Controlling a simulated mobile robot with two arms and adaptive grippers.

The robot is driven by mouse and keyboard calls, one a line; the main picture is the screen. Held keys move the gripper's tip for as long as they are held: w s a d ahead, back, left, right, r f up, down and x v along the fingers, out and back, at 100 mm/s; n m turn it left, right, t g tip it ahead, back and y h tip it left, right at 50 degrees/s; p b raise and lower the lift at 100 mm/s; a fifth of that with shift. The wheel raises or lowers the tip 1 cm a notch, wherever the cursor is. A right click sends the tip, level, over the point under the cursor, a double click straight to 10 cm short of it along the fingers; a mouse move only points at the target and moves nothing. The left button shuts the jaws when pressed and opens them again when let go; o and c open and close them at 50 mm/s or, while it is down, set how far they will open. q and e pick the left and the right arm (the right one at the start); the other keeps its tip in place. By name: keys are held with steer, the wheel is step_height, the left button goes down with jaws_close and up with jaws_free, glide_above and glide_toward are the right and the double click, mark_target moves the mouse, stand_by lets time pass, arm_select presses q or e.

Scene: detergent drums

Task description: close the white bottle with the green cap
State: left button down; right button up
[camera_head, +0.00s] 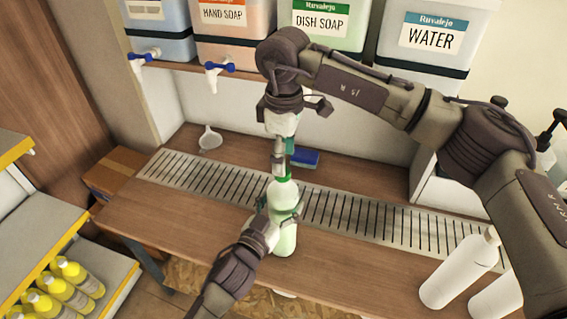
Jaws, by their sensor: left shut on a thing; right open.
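The white bottle (284,243) stands upright at the front of the wooden counter, and its lower part looks pale green. My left gripper (270,214) is shut on it, holding its side from the front left. A green cap (286,177) shows at the bottle's mouth. Whether it sits fully down on the neck cannot be told. My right gripper (281,164) points down from above, right at the cap and in line with the bottle. It is open, and its fingers partly hide the cap.
A metal drain grate (350,215) runs along the counter. A blue sponge (304,158) and a white scoop (209,138) lie behind it. White bottles (458,272) stand at right. Drums, including a water drum (432,40), line the shelf above.

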steer(key=shift+r, duration=0.5)
steer(key=shift+c, duration=0.4)
